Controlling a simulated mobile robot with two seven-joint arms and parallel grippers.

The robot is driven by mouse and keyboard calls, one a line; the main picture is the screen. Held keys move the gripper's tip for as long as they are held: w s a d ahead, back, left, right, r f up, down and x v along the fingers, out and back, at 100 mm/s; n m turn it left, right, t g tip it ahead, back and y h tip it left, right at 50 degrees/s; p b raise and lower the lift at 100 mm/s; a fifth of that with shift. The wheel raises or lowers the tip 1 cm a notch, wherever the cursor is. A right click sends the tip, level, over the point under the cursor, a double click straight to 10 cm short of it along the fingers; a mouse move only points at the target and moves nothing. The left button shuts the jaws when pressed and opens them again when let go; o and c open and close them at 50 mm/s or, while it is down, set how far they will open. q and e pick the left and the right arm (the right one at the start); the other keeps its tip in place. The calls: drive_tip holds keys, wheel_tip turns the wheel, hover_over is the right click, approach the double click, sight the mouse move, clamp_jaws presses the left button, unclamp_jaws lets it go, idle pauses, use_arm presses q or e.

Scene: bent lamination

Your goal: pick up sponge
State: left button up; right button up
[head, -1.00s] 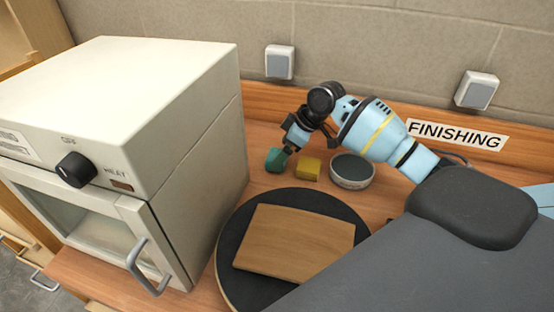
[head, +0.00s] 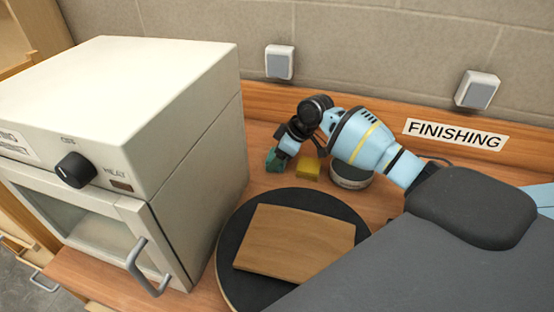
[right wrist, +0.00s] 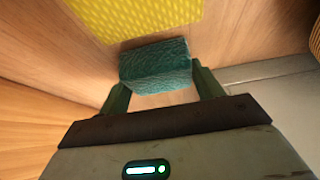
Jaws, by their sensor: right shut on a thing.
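A teal, rough-textured sponge block (head: 273,163) is at the back of the wooden bench, right of the white oven. My right gripper (head: 277,157) reaches it from above and is shut on it. In the right wrist view the teal sponge (right wrist: 155,66) sits between the two fingers, with one finger against each side. I cannot tell whether it touches the bench. A yellow block (head: 308,169) with a patterned top lies just right of it, apart; the yellow block also shows in the right wrist view (right wrist: 135,15). My left gripper is not in view.
A round dish (head: 352,176) stands right of the yellow block, partly hidden by my right arm. A curved wooden board (head: 295,243) lies on a black disc (head: 233,262) in front. The white oven (head: 180,100) stands left. The wall (head: 370,50) is close behind.

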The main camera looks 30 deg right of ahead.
wheel_tip(320, 180, up, 10)
idle(0.6)
drive_tip(key=o, duration=0.4)
drive_tip(key=c, duration=0.3)
drive_tip(key=shift+d, duration=0.1)
